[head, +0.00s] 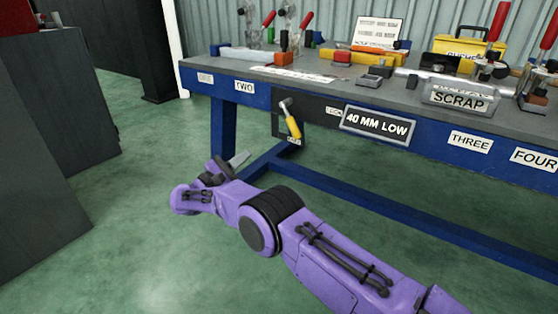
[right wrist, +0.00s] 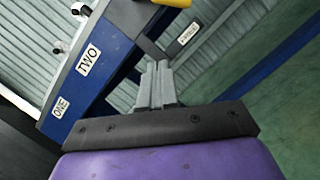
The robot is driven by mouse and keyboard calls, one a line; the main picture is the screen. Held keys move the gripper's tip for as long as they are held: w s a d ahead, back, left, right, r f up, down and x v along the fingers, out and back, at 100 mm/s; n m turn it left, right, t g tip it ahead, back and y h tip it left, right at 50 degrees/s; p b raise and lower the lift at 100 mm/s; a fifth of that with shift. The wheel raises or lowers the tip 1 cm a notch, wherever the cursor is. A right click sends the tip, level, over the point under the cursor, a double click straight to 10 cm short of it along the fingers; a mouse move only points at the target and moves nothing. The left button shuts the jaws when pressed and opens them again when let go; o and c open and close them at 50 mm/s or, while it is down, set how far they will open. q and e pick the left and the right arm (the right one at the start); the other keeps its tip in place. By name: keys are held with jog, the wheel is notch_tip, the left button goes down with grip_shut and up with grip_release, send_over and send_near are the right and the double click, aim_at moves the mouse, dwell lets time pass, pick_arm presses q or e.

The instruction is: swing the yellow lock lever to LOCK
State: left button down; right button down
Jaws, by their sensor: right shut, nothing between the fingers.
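The yellow lock lever (head: 292,124) hangs from a pivot on a dark plate (head: 310,112) at the front of the blue bench. Its handle points down and slightly right, towards a small label (head: 293,141) too small to read. Another small label (head: 334,111), partly readable as LOCK, sits right of the lever. In the right wrist view a bit of the yellow handle (right wrist: 172,3) shows at the top edge. My right gripper (head: 239,159) is below and left of the lever, apart from it. Its fingers (right wrist: 158,84) are together and empty. My left gripper is out of view.
The blue bench (head: 450,142) carries clamps with red handles, a SCRAP tray (head: 460,97) and a yellow box (head: 466,47). A 40 MM LOW sign (head: 377,124) is right of the lever. Blue legs and a low rail (head: 400,210) stand below. Green floor lies open in front.

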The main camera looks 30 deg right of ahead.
aim_at(293, 118)
pick_arm(q)
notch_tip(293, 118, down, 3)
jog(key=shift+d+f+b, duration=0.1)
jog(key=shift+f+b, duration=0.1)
jog(key=shift+b, duration=0.95)
pick_arm(e)
jog(key=s+d+r+m+g, duration=0.1)
jog(key=d+r+m, duration=0.4)
jog(key=d, duration=0.7)
jog(key=shift+s+g, duration=0.2)
jog(key=shift+g, duration=0.4)
